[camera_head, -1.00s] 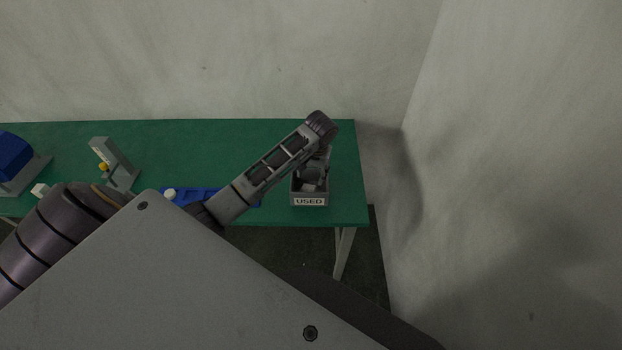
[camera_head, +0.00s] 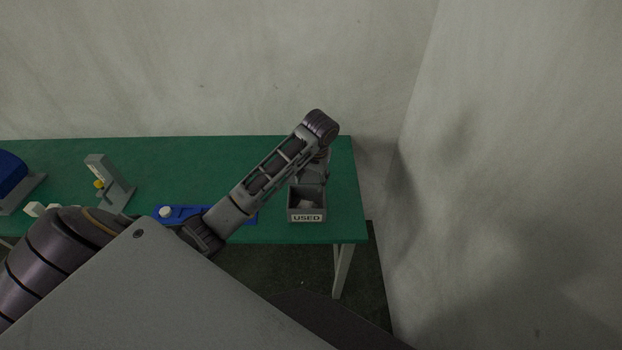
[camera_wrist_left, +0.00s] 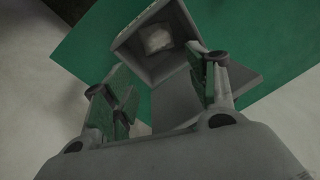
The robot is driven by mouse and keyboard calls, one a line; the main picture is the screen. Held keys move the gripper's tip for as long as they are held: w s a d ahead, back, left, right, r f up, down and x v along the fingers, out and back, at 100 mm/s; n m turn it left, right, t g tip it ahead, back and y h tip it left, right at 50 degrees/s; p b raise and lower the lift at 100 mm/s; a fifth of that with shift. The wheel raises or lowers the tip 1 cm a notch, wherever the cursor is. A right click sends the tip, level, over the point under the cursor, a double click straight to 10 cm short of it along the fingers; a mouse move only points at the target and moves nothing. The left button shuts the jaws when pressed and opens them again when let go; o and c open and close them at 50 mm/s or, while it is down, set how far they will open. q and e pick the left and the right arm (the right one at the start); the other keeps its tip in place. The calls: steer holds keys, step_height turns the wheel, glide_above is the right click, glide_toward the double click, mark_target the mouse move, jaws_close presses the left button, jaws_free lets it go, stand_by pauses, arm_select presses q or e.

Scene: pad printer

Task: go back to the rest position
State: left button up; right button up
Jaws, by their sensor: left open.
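My left gripper (camera_wrist_left: 157,78) is open and empty in the left wrist view, its fingers spread wide. In the head view my left arm reaches over the bench, and its wrist hangs down at the grey bin labelled USED (camera_head: 306,217), mostly hiding the gripper. The bin also shows in the left wrist view (camera_wrist_left: 185,22), beyond the fingertips. A pale, crumpled-looking thing (camera_wrist_left: 158,41) lies inside it. My right gripper is not in view.
The green bench (camera_head: 230,160) stands along the back wall. A blue tray (camera_head: 184,211) with a white round piece (camera_head: 166,211) lies left of the bin. A grey stand with a yellow knob (camera_head: 110,188) and a blue machine (camera_head: 10,172) are farther left. A wall closes the right side.

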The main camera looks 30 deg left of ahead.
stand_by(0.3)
arm_select(q)
steer(key=s+d+f+m+t+h, duration=0.1)
steer(key=s+d+f+m, duration=0.2)
steer(key=s+d+f, duration=0.55)
steer(key=shift+s+d+r+m+t+h, duration=0.75)
steer(key=shift+s+r, duration=0.9)
steer(key=shift+s, duration=5.1)
step_height(320, 180, down, 34)
steer(key=s+f+g+b, duration=0.1)
steer(key=s, duration=0.2)
steer(key=s+a+f, duration=0.2)
steer(key=s+f, duration=0.8)
steer(key=s, duration=0.1)
steer(key=s+a+f+g+b, duration=0.1)
steer(key=s+a+f, duration=0.1)
steer(key=s+f, duration=0.8)
steer(key=shift+s+f+y, duration=0.2)
steer(key=shift+s+y, duration=0.15)
steer(key=shift+s, duration=0.15)
